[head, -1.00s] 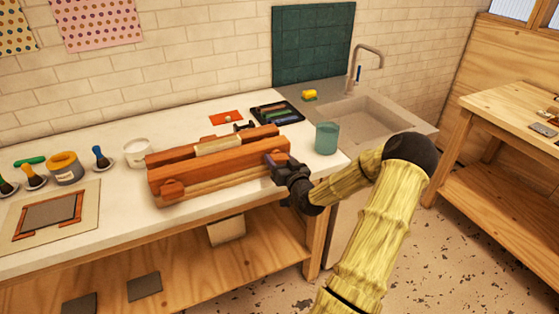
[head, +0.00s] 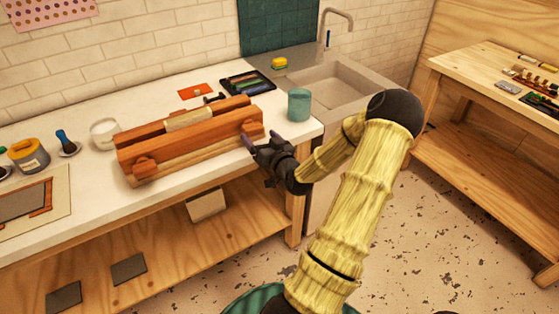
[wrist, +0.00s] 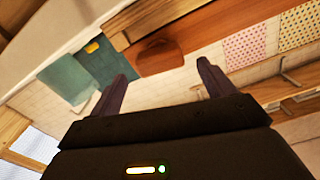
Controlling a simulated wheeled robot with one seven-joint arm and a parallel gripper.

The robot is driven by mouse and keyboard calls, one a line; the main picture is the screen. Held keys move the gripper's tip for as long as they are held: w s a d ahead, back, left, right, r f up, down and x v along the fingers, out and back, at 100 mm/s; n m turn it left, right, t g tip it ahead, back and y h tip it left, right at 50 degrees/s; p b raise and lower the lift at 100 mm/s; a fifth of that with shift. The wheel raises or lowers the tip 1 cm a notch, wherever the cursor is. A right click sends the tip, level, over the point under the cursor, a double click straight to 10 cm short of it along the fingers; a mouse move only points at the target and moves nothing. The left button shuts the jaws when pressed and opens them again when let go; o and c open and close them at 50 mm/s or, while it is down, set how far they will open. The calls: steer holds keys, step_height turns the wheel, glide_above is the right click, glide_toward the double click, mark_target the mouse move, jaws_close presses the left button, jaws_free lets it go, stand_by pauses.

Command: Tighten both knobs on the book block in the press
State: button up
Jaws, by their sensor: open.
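The wooden press (head: 185,152) lies on the white bench, with the pale book block (head: 190,119) clamped between its reddish beams. The left knob (head: 145,166) sits on its front face near the left end. The right knob (head: 251,129) sits near the right end. My gripper (head: 258,142) is open and empty, just in front of and below the right knob, apart from it. In the wrist view a knob (wrist: 160,59) on the press beam (wrist: 150,17) shows beyond and between my two open fingers. How tight either knob is cannot be told.
A teal cup (head: 299,104) stands right of the press, near the sink (head: 335,85). A dark tray (head: 247,83) and orange card (head: 195,91) lie behind it. A white cup (head: 104,133) is at left. The floor before the bench is open.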

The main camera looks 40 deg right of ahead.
steer(key=v, duration=1.2)
steer(key=shift+s+d+f, duration=0.1)
steer(key=shift+f, duration=0.05)
